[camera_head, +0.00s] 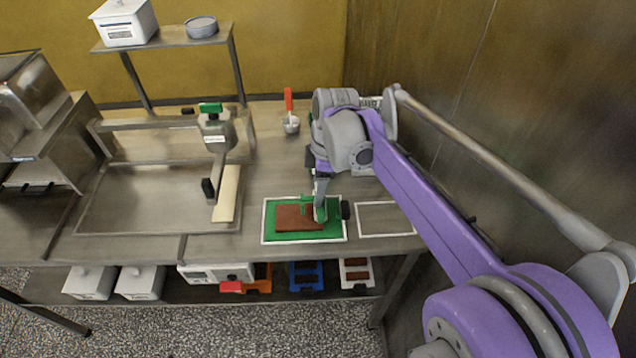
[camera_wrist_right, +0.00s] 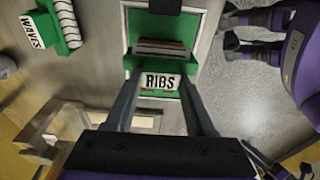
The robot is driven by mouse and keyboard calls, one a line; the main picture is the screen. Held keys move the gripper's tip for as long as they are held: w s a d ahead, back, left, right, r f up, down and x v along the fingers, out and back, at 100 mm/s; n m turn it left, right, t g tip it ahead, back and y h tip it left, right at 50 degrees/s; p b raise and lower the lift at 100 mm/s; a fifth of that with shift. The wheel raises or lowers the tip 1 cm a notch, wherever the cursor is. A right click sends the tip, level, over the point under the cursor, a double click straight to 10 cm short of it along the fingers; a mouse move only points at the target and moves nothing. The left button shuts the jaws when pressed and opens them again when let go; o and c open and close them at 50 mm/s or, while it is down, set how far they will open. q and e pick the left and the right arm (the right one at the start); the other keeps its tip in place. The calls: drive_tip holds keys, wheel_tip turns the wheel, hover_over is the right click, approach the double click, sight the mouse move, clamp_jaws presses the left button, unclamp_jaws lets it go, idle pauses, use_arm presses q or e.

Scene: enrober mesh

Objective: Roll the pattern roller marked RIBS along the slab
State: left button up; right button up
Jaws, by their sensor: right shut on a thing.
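The roller marked RIBS (camera_wrist_right: 160,81) is between the fingers of my right gripper (camera_head: 318,196), which is shut on it; its label faces the wrist camera. In the head view only parts of the green roller (camera_head: 306,203) show beside the fingers. The brown slab (camera_head: 294,217) lies on a green mat (camera_head: 275,236) with a pale border. My right gripper is over the right part of the slab. I cannot tell whether the roller touches the slab.
A second green roller (camera_wrist_right: 54,24), marked WAVES, shows in the wrist view. A white outlined rectangle (camera_head: 388,204) is right of the mat. A framed machine (camera_head: 217,127) with a pale board (camera_head: 227,194) stands left.

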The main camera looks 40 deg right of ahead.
sight(302, 197)
wheel_tip(302, 197, down, 2)
drive_tip(key=shift+b, duration=0.4)
drive_tip(key=w+a, duration=0.2)
drive_tip(key=a, duration=0.1)
drive_tip(key=shift+a+r, duration=0.1)
drive_tip(key=shift+r, duration=0.05)
drive_tip(key=shift+w+a+p, duration=0.1)
drive_tip(key=shift+w+a, duration=0.5)
drive_tip(key=shift+a, duration=0.35)
drive_tip(key=shift+w+a+p, duration=0.1)
drive_tip(key=shift+w+a, duration=0.45)
drive_tip(key=shift+a, duration=0.4)
drive_tip(key=shift+w+a+p, duration=0.1)
drive_tip(key=shift+w+a, duration=0.5)
drive_tip(key=shift+a, duration=0.35)
drive_tip(key=shift+f, duration=0.5)
drive_tip(key=shift+s+d, duration=0.55)
drive_tip(key=shift+d, duration=0.35)
drive_tip(key=shift+s+d, duration=0.6)
drive_tip(key=shift+d, duration=0.35)
drive_tip(key=shift+s+d, duration=0.55)
drive_tip(key=shift+d, duration=0.35)
idle(0.9)
